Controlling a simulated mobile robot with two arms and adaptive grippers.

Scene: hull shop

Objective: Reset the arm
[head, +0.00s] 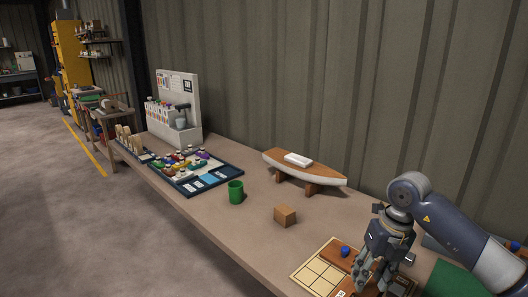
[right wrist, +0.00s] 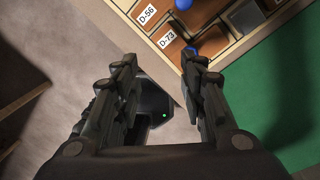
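My right arm (head: 448,222) comes in from the right in the head view. Its gripper (head: 366,284) points down over the right part of a wooden sorting board at the bench's front right. In the right wrist view the gripper (right wrist: 160,85) has its two fingers apart with nothing between the tips. The labelled edge of the board lies beyond the fingertips there. My left gripper shows in neither view.
The wooden board (head: 318,275) holds a blue ball (head: 345,251). A wooden cube (head: 285,215), a green cup (head: 236,191), a model boat (head: 305,166) and a dark tray (head: 218,181) stand on the bench. A green mat (right wrist: 285,90) lies right of the board.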

